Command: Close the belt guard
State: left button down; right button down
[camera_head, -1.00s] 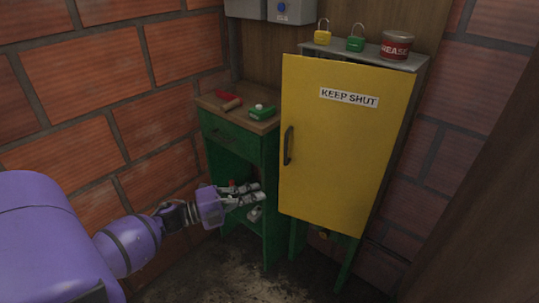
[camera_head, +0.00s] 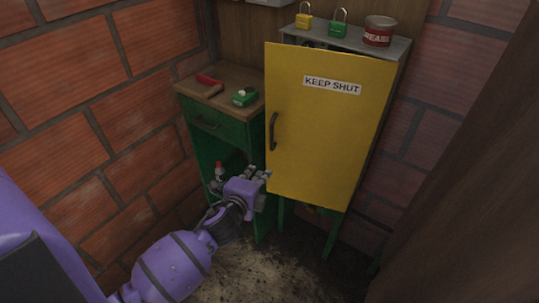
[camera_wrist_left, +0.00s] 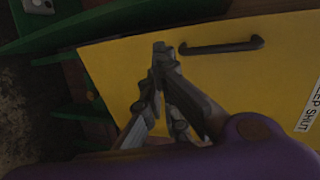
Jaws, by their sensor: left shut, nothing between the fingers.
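The belt guard (camera_head: 325,135) is a yellow door lettered KEEP SHUT, with a dark handle (camera_head: 273,131) near its left edge. A dark gap shows between its top edge and the grey shelf above; how far it stands open is hard to tell. My left gripper (camera_head: 264,176) is shut and empty at the door's lower left edge, below the handle. In the left wrist view the closed fingertips (camera_wrist_left: 162,48) lie in front of the yellow door (camera_wrist_left: 240,85), close to one end of the handle (camera_wrist_left: 222,46). Contact cannot be told. My right gripper is not in view.
Padlocks (camera_head: 338,30) and a grease tin (camera_head: 379,32) stand on the grey shelf (camera_head: 355,43). Brick walls close both sides.

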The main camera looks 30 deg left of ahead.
pick_arm(q)
send_near(271, 153)
jog(key=w, duration=0.6)
jog(key=shift+f, duration=0.3)
jog(key=shift+w, duration=0.1)
jog(key=shift+w, duration=0.4)
jog(key=w+h, duration=0.1)
jog(key=w, duration=0.1)
jog(key=w+m+h+b, duration=0.1)
jog(key=w, duration=0.2)
jog(key=w+a+m+h, duration=0.1)
jog(key=w, duration=0.2)
jog(key=shift+w+r+b, duration=0.1)
jog(key=shift+b, duration=0.25)
